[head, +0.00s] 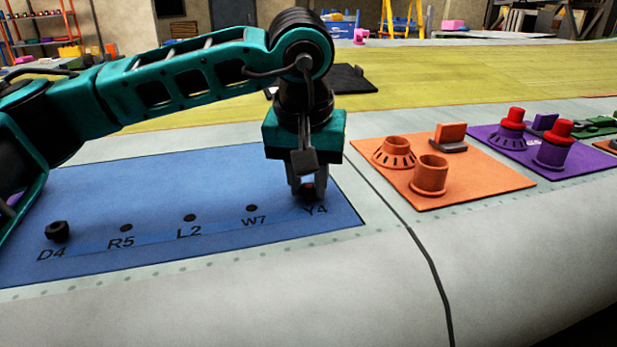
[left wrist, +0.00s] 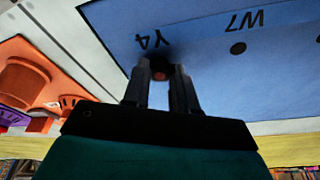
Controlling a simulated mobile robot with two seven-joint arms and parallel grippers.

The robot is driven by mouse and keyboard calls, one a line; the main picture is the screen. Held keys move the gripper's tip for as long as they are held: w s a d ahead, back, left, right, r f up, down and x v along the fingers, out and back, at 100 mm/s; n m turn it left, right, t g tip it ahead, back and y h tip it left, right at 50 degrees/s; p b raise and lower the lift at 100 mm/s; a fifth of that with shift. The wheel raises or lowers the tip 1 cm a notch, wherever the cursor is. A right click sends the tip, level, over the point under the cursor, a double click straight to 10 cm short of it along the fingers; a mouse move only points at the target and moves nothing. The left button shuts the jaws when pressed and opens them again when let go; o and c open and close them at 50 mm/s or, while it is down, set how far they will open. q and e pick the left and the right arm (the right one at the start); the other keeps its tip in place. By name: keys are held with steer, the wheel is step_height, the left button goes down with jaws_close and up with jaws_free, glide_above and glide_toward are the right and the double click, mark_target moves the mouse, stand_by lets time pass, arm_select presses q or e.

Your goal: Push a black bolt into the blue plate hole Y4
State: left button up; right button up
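The blue plate (head: 150,185) lies on the pale wing surface, with a row of holes marked D4, R5, L2, W7 and Y4. It also shows in the left wrist view (left wrist: 215,80). A black bolt (head: 57,232) stands in hole D4. My left gripper (head: 308,190) points down at Y4, its fingertips close to the plate. The fingers (left wrist: 160,75) appear closed around a small dark piece with a reddish spot, seemingly a black bolt. The fingers and shadow hide hole Y4, so I cannot tell how deep the bolt sits. My right gripper is not in view.
Holes R5 (head: 126,228), L2 (head: 190,218) and W7 (head: 252,208) look empty. An orange plate (head: 480,187) with orange fittings lies to the right. A purple plate (head: 590,160) with red-topped fittings is beyond it. A dark flat piece (head: 352,78) lies behind my gripper.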

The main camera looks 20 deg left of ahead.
arm_select(q)
steer(key=o, duration=0.5)
steer(key=v, duration=1.3)
steer(key=shift+p, duration=0.4)
step_height(320, 180, up, 7)
steer(key=p, duration=0.6)
